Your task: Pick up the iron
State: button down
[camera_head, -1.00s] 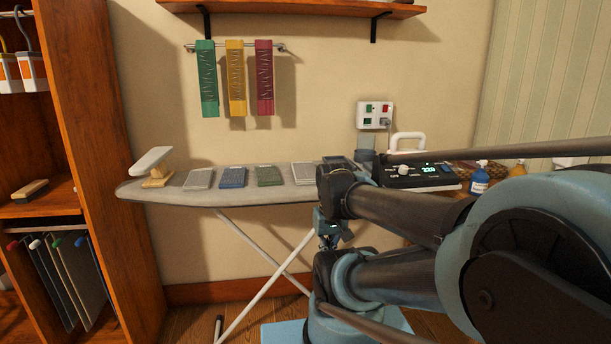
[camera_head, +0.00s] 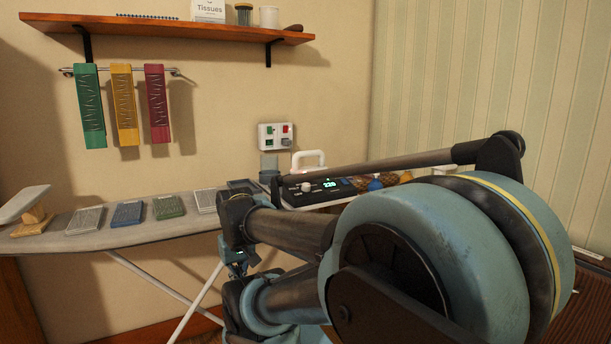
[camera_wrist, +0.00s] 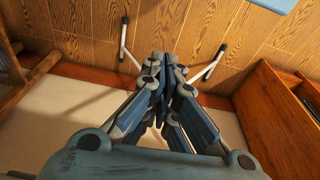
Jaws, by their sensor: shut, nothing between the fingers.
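A white looped handle (camera_head: 305,158), which looks like the iron's, rises behind the black control unit (camera_head: 318,188) with a lit green display at the right end of the ironing board (camera_head: 155,229). The rest of the iron is hidden behind the unit and my arm. My gripper (camera_wrist: 160,62) is shut and empty in the wrist view, pointing toward the wooden floor (camera_wrist: 200,35). The iron does not show in the wrist view. In the head view my arm covers the right part of the board, and my gripper is low in front of it, apart from the iron.
Several flat pads, one of them blue (camera_head: 127,213), lie along the board. A white sleeve board (camera_head: 24,203) stands at its left end. A wall socket panel (camera_head: 276,136) is above the iron. A wooden shelf (camera_head: 170,28) and hanging cloths (camera_head: 124,105) are higher up.

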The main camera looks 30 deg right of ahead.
jog(key=c, duration=2.3)
grip_release()
jog(key=o, duration=0.5)
jog(key=shift+s+r, duration=0.2)
jog(key=shift+r, duration=0.05)
jog(key=shift+c, duration=0.2)
jog(key=o, duration=0.6)
jog(key=r, duration=0.1)
jog(key=w+r, duration=0.1)
jog(key=r+m, duration=0.1)
jog(key=shift+w+d+r, duration=0.15)
jog(key=shift+w+d, duration=0.15)
jog(key=shift+c, duration=0.2)
notch_tip(320, 180, up, 34)
jog(key=r+m+t, duration=0.1)
jog(key=m+t, duration=0.4)
jog(key=m, duration=1.2)
send_over(307, 154)
jog(key=s+d, duration=0.1)
jog(key=s, duration=0.8)
jog(key=x, duration=1.2)
jog(key=shift+f, duration=0.25)
jog(key=shift+x, duration=2.65)
